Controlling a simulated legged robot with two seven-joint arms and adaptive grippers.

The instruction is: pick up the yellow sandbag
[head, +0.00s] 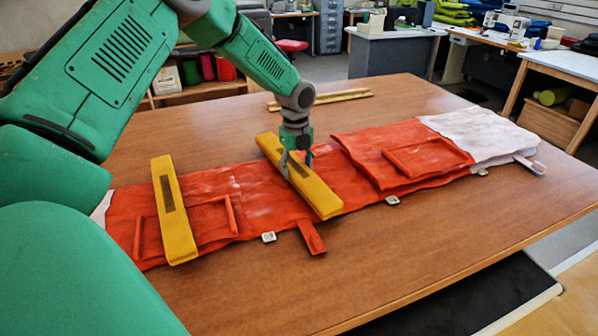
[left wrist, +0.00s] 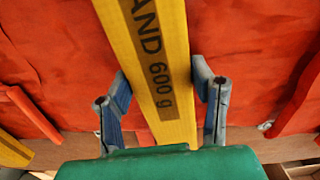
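Two long yellow sandbags lie across a red fabric piece (head: 268,195) on the table. One sandbag (head: 177,220) is at the left; the other sandbag (head: 318,196) is near the middle. My left gripper (head: 297,164) is over the middle sandbag, pointing down. In the left wrist view, the gripper's two fingers (left wrist: 160,82) stand on either side of this yellow sandbag (left wrist: 160,55), which has dark lettering. The fingers look open, with a narrow gap at the right finger; contact at the left one is unclear. The sandbag appears to rest on the fabric. My right gripper is not in view.
The brown wooden table (head: 400,255) is bare in front of the fabric. A white section (head: 480,135) of fabric lies at the right end. Thin yellowish strips (head: 335,98) lie at the table's back. Desks and shelves stand beyond.

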